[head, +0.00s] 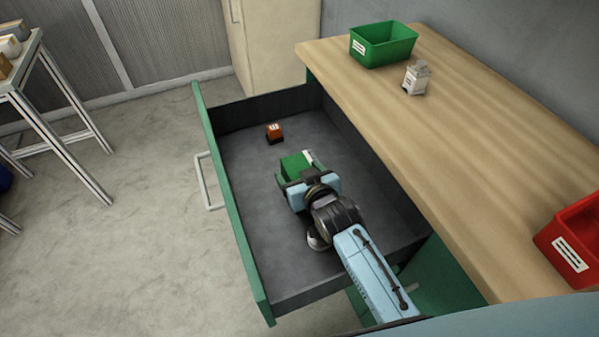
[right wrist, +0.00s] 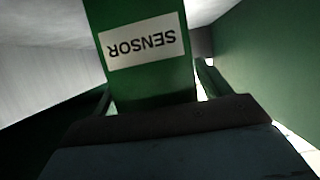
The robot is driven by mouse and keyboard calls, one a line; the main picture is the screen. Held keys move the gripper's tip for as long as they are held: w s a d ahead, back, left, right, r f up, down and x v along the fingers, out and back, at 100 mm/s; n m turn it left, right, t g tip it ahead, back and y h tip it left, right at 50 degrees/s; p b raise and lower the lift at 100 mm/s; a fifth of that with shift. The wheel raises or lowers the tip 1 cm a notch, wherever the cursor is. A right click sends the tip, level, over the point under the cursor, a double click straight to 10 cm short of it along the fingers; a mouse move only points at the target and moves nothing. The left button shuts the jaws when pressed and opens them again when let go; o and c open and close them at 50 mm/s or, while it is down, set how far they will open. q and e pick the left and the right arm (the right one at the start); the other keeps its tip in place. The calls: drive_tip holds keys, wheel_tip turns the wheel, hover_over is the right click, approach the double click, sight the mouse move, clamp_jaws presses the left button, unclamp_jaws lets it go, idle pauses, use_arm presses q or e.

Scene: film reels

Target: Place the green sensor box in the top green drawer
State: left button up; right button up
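The green sensor box (head: 295,167) is at my right gripper (head: 302,180), over the inside of the open green drawer (head: 238,225). In the right wrist view the box (right wrist: 145,75) fills the upper middle, and its white SENSOR label is upside down. The fingers flank it and appear shut on it, though a thin bright gap shows beside the right-hand finger. I cannot tell whether the box touches the drawer floor. My left gripper is not in view.
On the wooden worktop (head: 440,130) are a green bin (head: 384,45), a small white-grey item (head: 416,77) and a red bin (head: 575,245). The drawer floor left of the gripper is clear.

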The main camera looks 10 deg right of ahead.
drive_tip(key=shift+r, duration=0.2)
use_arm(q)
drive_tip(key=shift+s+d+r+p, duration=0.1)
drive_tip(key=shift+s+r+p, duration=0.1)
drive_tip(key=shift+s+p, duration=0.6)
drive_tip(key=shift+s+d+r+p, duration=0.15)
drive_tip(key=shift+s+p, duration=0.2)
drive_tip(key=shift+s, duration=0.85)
use_arm(e)
drive_tip(key=v, duration=0.7)
drive_tip(key=shift+s, duration=0.2)
drive_tip(key=shift+r, duration=0.1)
